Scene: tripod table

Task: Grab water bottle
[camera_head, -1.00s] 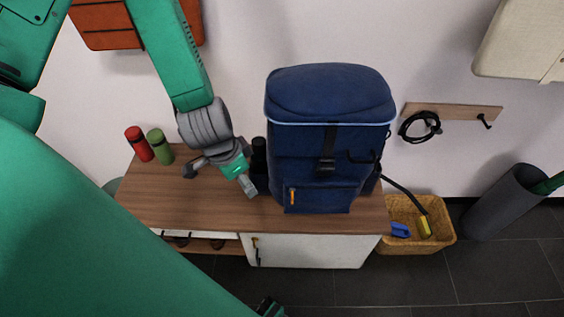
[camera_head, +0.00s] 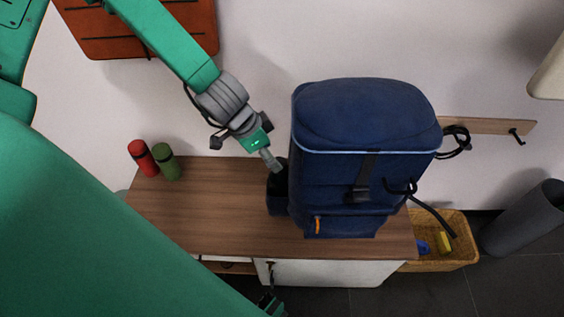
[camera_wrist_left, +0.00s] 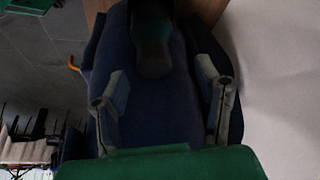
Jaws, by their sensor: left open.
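A dark bottle (camera_head: 283,167) stands against the left side of the blue backpack (camera_head: 365,135), in what looks like a side pocket (camera_head: 277,196). In the left wrist view the bottle (camera_wrist_left: 153,45) shows as a dark rounded end, with the backpack behind it. My left gripper (camera_head: 273,164) is open, its fingers close to the top of the bottle and partly hiding it. In the left wrist view its two fingers are spread, with the bottle's end between and beyond the tips. I cannot tell whether they touch it. My right gripper is not identifiable.
The backpack stands on a wooden cabinet top (camera_head: 205,215). A red bottle (camera_head: 143,158) and a green bottle (camera_head: 165,162) stand at its back left. The top's left middle is clear. A wicker basket (camera_head: 440,262) is on the floor at right.

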